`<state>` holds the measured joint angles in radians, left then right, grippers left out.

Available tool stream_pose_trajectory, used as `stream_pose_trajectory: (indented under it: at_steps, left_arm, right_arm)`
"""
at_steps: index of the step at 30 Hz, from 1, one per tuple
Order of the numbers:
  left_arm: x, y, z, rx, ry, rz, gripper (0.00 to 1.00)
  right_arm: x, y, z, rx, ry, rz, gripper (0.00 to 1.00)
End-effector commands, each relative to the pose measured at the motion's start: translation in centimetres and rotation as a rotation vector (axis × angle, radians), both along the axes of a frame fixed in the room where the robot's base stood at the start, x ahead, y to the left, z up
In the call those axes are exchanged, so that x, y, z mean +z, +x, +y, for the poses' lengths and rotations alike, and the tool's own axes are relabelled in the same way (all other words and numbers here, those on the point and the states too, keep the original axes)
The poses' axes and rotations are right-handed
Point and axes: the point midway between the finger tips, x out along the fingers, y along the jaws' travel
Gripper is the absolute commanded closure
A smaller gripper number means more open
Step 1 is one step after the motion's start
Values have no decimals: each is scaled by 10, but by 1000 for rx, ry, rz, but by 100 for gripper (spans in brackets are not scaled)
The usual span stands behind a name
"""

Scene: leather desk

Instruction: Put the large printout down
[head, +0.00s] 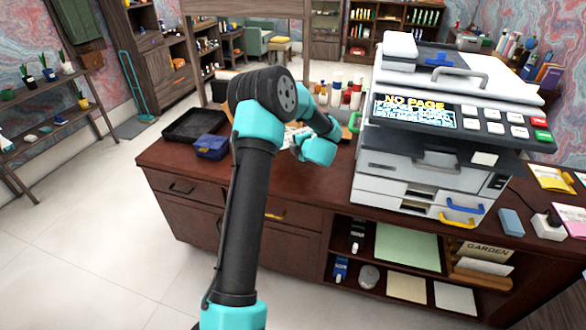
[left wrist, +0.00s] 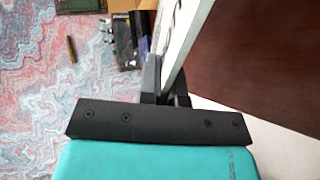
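The large printout (left wrist: 187,35) shows in the left wrist view as a pale, thin sheet seen nearly edge-on. It runs up from between the dark fingers of my left gripper (left wrist: 165,88), which look shut on it. Its printed face is barely visible. In the head view my left gripper (head: 300,143) is over the desk (head: 240,170), left of the printer, mostly hidden by its own teal wrist. Whether the sheet touches the desk cannot be told. My right gripper is in neither view.
The large printer (head: 420,170) with a "NO PAGE" screen stands right of my left arm. A black tray (head: 195,123) and a blue box (head: 212,147) sit at the desk's left end. Several bottles (head: 345,95) stand behind. Open shelves (head: 408,247) below hold paper stacks.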

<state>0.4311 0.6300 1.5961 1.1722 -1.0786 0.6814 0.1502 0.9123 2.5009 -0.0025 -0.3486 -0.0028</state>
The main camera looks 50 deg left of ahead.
Motion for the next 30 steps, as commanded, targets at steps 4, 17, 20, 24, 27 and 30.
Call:
stream_pose_trajectory:
  at_steps: [4,17,20,24,27,30]
  left_arm:
    - [0,0,0,-1,0,0,100]
    - [-32,0,0,-1,-1,2,100]
    - [-44,0,0,-1,-1,2,100]
    - [-60,0,0,-1,0,3,100]
    - [-71,0,0,-1,-1,2,100]
    - [-82,0,0,-1,-1,2,100]
  right_arm:
    - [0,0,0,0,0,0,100]
    - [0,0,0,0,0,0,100]
    - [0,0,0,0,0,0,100]
    - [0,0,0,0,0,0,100]
    - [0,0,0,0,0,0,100]
    - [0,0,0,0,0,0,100]
